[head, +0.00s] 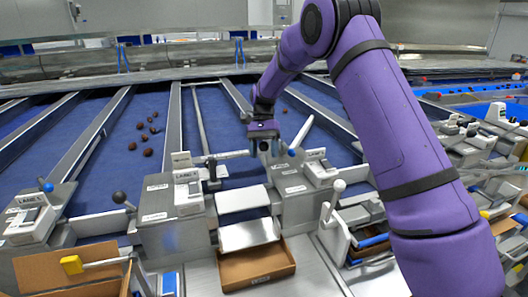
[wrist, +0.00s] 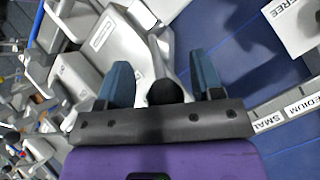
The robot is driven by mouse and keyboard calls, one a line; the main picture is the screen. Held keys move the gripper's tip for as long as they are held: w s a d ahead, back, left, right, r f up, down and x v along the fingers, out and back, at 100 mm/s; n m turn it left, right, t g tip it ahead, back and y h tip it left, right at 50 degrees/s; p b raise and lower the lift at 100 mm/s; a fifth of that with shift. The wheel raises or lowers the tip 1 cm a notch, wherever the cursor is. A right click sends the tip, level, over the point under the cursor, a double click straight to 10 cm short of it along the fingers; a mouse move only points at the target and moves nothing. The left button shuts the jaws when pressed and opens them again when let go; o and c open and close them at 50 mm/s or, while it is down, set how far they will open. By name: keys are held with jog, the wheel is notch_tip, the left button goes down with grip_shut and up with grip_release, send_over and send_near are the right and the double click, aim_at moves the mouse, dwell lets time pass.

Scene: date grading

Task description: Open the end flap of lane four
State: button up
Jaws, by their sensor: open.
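My gripper (head: 264,138) is at the end of the purple arm, over the station row at the front of the blue lanes. In the wrist view my gripper (wrist: 162,85) is open, its two blue fingers apart. A dark round knob (wrist: 165,93) shows between them, with a grey lever (wrist: 157,55) running up from it. I cannot tell whether the fingers touch it. Lane stations with small label plates stand on each side, one left (head: 187,192) and one right (head: 317,168).
A white sloped chute (head: 248,235) leads to an open brown box (head: 258,279) below. Several dark dates (head: 147,152) lie on a blue lane.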

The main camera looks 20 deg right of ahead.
jog(key=v, duration=1)
jog(key=shift+w+d+r, duration=0.15)
jog(key=shift+w+r, duration=0.05)
jog(key=shift+r, duration=0.05)
jog(key=s+d+r+n+t, duration=0.2)
jog(key=s+r+t, duration=0.1)
jog(key=s+r, duration=0.6)
jog(key=s+d+r+n+t, duration=0.1)
jog(key=s+r+t, duration=0.2)
jog(key=s+r, duration=0.65)
jog(key=s+d+f+n+t+h, duration=0.1)
jog(key=s+f+n+t, duration=0.1)
jog(key=s, duration=1.1)
jog(key=s+d+f+n+t, duration=0.1)
jog(key=s+f, duration=0.4)
jog(key=s, duration=0.8)
jog(key=n+t, duration=0.1)
jog(key=t, duration=0.1)
jog(key=shift+s+d+t+h, duration=0.25)
jog(key=shift+d+t+h, duration=0.1)
jog(key=shift+t+h, duration=0.05)
